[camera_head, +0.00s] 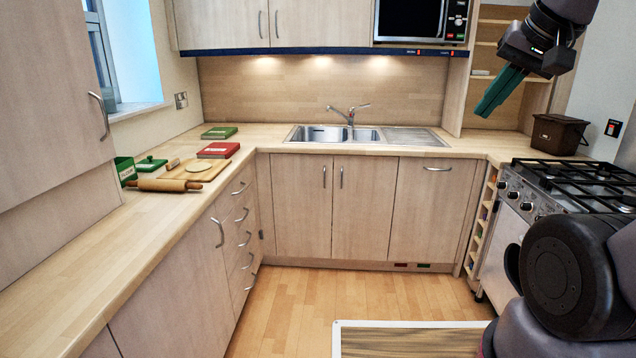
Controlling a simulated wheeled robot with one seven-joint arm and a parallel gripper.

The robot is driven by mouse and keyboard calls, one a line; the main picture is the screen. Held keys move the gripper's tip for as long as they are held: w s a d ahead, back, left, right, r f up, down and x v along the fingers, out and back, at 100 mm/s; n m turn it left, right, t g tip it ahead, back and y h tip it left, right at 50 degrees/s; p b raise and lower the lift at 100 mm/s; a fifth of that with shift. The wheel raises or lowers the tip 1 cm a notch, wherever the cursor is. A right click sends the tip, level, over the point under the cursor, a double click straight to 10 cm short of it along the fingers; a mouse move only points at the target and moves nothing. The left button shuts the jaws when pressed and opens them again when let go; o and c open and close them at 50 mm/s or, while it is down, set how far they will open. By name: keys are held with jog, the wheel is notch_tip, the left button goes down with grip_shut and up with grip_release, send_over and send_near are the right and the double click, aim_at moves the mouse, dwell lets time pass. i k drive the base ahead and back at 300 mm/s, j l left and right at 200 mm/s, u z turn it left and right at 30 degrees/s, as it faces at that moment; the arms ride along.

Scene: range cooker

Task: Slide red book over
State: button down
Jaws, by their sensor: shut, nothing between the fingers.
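The red book (218,150) lies flat on the wooden counter at the left, near the inner corner. It sits just behind the cutting board (207,171). A green book (219,133) lies flat behind it, closer to the wall. My gripper (488,108) is raised at the upper right, in front of the shelf niche. Its green fingers point down and to the left, are shut and hold nothing. It is far from the red book.
The sink (324,134) is right of the books. The cooker (570,185) and a brown bin (558,134) stand at the right. The front left counter is clear.

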aim_at(224, 150)
jog(key=i+u, duration=0.1)
jog(key=i, duration=0.5)
jog(key=i+l+u, duration=0.1)
jog(key=i, duration=0.45)
jog(key=i+l+u, duration=0.1)
jog(key=i, duration=0.5)
jog(key=i+u, duration=0.4)
jog(key=i+l+u, duration=0.1)
jog(key=u, duration=0.3)
jog(key=i+l+u, duration=0.2)
jog(key=i+u, duration=0.2)
jog(key=i+l+u, duration=0.25)
jog(key=u, duration=0.2)
jog(key=i+l+u, duration=0.35)
jog(key=l, duration=0.15)
